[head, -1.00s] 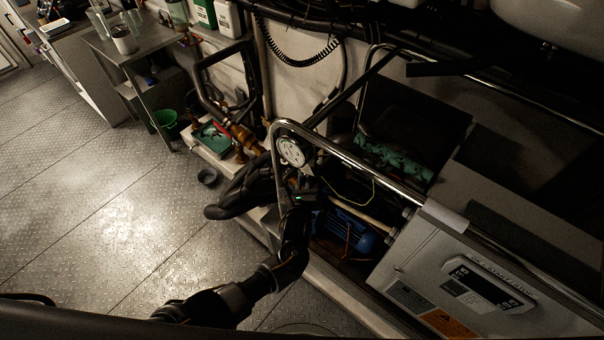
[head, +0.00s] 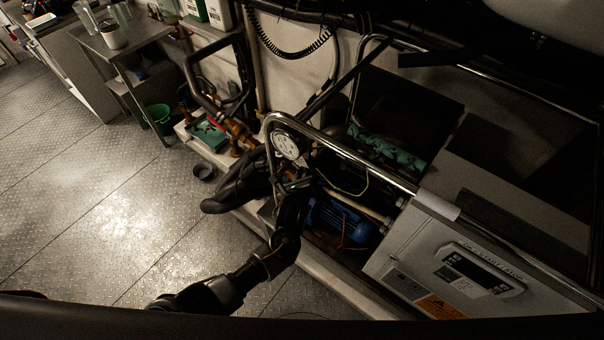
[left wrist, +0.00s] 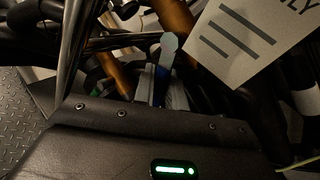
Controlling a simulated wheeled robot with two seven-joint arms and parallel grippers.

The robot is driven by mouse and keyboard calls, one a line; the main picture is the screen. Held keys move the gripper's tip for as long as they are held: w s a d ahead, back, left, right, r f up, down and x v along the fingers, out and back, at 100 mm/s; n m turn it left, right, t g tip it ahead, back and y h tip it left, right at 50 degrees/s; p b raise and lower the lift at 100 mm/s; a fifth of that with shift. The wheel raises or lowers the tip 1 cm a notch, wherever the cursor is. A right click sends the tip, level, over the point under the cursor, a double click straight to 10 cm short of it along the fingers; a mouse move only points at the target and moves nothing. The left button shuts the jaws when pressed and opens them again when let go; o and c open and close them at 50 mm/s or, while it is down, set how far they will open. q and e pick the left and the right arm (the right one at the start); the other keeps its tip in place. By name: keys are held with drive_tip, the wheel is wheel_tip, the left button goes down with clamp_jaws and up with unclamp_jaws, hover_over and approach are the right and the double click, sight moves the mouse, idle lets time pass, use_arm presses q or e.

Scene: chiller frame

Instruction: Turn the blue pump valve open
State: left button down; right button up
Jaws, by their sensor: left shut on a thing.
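My left gripper (head: 293,186) reaches into the chiller frame, just below the round pressure gauge (head: 287,146). In the left wrist view, the gripper (left wrist: 160,88) is shut on a narrow blue piece, which I take to be the blue pump valve's handle (left wrist: 161,84). A pale, rounded end (left wrist: 169,42) stands above it. The valve body is hidden by the gripper and pipes, and its turn angle is hard to tell. In the head view the valve is hidden behind my gripper and wrist. My right gripper is not in view.
A blue pump motor (head: 338,218) lies right of my gripper, inside the frame. A bent chrome rail (head: 345,149) passes close above. Copper-coloured pipes (left wrist: 112,70) and a printed white card (left wrist: 240,40) crowd the wrist view. The floor at left is mostly clear.

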use_arm(q)
drive_tip(key=c, duration=1.5)
unclamp_jaws()
drive_tip(key=b+v, duration=0.1)
drive_tip(key=v, duration=0.9)
drive_tip(key=shift+s, duration=0.45)
drive_tip(key=shift+r, duration=0.1)
drive_tip(key=shift+c, duration=0.2)
